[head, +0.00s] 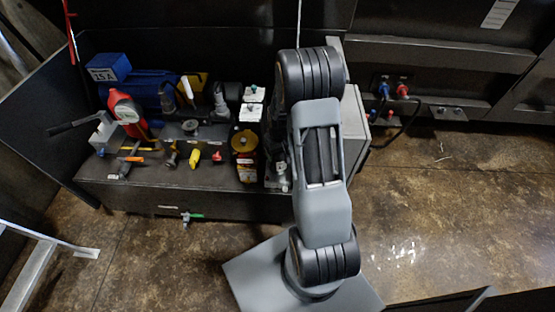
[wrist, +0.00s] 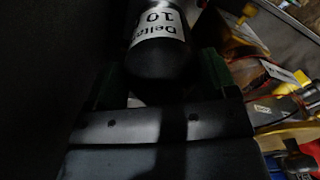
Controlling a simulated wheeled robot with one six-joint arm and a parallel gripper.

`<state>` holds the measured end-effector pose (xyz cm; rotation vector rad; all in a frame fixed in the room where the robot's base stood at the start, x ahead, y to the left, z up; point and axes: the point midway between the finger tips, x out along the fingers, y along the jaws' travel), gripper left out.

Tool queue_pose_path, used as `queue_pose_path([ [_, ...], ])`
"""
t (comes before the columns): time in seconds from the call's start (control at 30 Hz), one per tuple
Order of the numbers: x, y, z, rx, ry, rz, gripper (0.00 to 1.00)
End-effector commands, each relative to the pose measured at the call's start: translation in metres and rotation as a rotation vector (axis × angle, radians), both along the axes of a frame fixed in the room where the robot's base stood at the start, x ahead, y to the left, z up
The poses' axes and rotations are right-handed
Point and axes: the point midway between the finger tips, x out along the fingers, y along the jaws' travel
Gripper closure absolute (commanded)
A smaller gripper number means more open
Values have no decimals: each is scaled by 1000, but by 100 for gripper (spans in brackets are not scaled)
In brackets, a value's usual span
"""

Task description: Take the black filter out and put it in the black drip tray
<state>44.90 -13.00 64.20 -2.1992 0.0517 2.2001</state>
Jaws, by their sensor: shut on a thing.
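The black filter (wrist: 158,60) is a dark cylinder with a white printed label, seen in the wrist view. My gripper (wrist: 160,78) is shut on it, with one dark green finger on each side. The filter's far end runs out of the top of that view. In the head view my arm hides both the gripper and the filter. I cannot make out the black drip tray for certain among the dark surfaces of the bench.
A dark bench (head: 150,197) holds a blue machine (head: 145,88), a red gauge (head: 127,112), a yellow-topped canister (head: 244,142) and several small tools. A panel with blue and red connectors (head: 402,90) is at the right. The brown floor at the right is mostly clear.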

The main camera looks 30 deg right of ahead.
Motion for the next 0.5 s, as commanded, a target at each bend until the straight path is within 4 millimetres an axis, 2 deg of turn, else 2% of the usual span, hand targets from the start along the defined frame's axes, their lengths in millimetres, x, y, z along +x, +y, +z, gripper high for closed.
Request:
queue_pose_path([
  [0.13, -5, -2, -2, 2, 14, 37, 54],
  [0.37, -4, -5, -2, 4, 14, 309, 54],
  [0.4, -4, -5, -2, 4, 14, 349, 58],
  [0.5, -4, -5, -2, 5, 14, 420, 59],
])
